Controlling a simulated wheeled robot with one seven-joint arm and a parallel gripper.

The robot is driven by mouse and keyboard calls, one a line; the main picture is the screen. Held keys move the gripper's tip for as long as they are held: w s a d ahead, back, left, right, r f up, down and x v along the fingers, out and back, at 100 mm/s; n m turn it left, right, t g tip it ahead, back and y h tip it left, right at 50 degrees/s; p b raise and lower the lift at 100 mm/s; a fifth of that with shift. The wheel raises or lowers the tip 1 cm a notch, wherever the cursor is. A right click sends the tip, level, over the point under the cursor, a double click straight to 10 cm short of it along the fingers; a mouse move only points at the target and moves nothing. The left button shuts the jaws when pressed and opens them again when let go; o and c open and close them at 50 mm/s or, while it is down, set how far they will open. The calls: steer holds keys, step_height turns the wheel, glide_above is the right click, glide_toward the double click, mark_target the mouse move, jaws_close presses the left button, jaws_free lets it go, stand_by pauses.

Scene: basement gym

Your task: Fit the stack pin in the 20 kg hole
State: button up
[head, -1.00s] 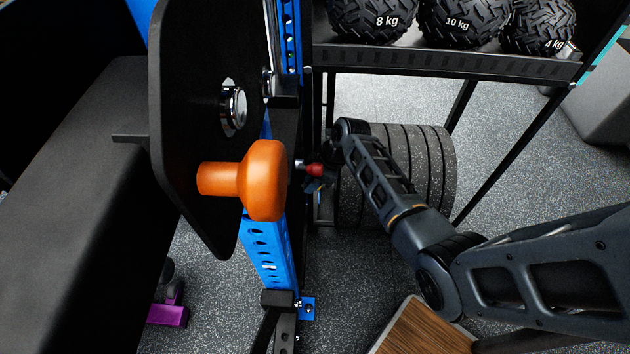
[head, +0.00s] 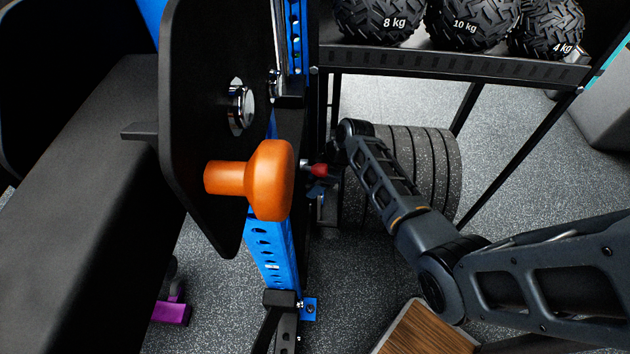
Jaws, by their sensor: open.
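A small red knob (head: 319,170), which looks like the head of the stack pin, shows just right of the blue upright. A short pale piece is at its left end. My gripper (head: 324,182) is right at the red knob, small and dark, and partly lost against the arm and shadow. Its jaws are open, and I cannot tell whether they touch the knob. The weight stack's face, its 20 kg mark and the hole are not visible, hidden behind the upright and black plate.
A black plate (head: 200,120) with a large orange knob (head: 262,180) stands close in front, left of the blue upright (head: 270,250). A black bench (head: 80,220) fills the left. Rubber plates (head: 430,170) and a ball rack (head: 450,65) stand behind my arm. A wooden-topped box (head: 425,330) is below.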

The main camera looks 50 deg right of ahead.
steer(key=v, duration=0.8)
steer(key=shift+p, duration=0.45)
steer(key=shift+f, duration=0.15)
steer(key=s+a+f+m+t+h, duration=0.2)
steer(key=s+a+f+m, duration=0.15)
steer(key=s+a, duration=0.5)
steer(key=s+a+r+m+t+h, duration=0.2)
steer(key=s+a, duration=0.4)
steer(key=s, duration=0.3)
steer(key=s+a+r+t, duration=0.1)
steer(key=s+r+t, duration=0.1)
steer(key=s+r, duration=0.3)
steer(key=s+a+r+m+t, duration=0.1)
steer(key=s+r, duration=0.4)
steer(key=r, duration=0.7)
steer(key=s+a+r+m+t+y, duration=0.1)
steer(key=s+a+r+t, duration=0.2)
steer(key=s+r, duration=0.2)
step_height(320, 180, up, 4)
steer(key=shift+f+t, duration=0.15)
steer(key=shift+t, duration=0.25)
